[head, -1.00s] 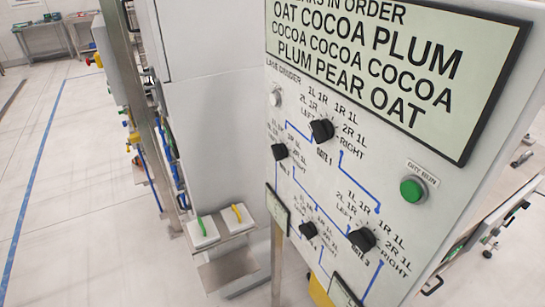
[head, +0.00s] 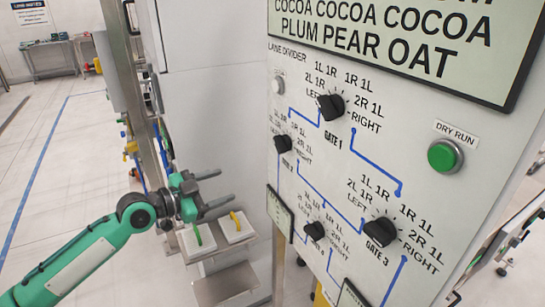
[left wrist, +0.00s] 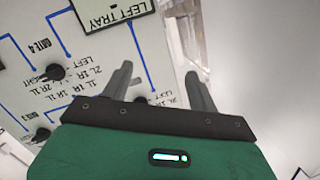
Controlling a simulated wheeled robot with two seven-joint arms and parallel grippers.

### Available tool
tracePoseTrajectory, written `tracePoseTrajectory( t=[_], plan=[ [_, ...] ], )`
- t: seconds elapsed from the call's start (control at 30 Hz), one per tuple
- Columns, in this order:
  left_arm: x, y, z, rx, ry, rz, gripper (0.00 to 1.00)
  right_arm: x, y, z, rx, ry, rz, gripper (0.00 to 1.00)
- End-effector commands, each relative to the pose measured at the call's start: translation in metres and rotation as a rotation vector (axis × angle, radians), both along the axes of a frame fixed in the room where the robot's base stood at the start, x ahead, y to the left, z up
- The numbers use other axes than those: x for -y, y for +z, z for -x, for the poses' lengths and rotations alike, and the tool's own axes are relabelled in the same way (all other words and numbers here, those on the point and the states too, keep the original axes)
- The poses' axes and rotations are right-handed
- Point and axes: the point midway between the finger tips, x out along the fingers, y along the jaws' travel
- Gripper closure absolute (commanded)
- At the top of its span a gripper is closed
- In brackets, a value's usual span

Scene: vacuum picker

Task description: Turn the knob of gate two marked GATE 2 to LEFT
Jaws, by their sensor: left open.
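The gate 2 knob (head: 283,144) is a black knob on the left part of the white upright panel (head: 440,110), above small GATE 2 lettering. Position labels fan around it; its pointer is too small to read surely. My left gripper (head: 238,186) is open and empty, left of the panel and lower than this knob, fingers toward the panel and apart from it. The open fingers also show in the left wrist view (left wrist: 157,75), beside the panel, which appears upside down. My right gripper is not in view.
Other black knobs are gate 1 (head: 330,107), gate 3 (head: 380,231) and a lower left one (head: 314,231). A green DRY RUN button (head: 445,155) is at right. White blocks with green and yellow handles (head: 236,228) stand below my gripper. The left wrist view shows a LEFT TRAY sign (left wrist: 112,12).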

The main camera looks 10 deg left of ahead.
Motion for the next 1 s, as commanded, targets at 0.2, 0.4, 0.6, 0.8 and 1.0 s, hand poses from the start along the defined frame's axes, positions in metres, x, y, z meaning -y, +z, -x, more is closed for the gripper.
tracePoseTrajectory(
  t=[0.2, 0.4, 0.6, 0.8, 1.0],
  plan=[
    [0.016, 0.09, 0.044, 0.174, -0.146, -0.018, 0.4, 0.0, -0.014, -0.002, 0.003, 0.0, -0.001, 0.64],
    [0.022, 0.113, 0.059, 0.213, -0.184, -0.018, 0.4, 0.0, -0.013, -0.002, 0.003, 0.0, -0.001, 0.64],
    [0.037, 0.118, 0.049, 0.214, -0.186, -0.013, 0.4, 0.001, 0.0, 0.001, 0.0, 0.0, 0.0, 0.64],
    [0.061, 0.118, 0.031, 0.213, -0.185, -0.013, 0.4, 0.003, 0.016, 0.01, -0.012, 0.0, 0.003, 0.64],
    [0.086, 0.117, 0.013, 0.212, -0.185, -0.013, 0.4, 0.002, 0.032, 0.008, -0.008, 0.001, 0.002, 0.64]
  ],
)
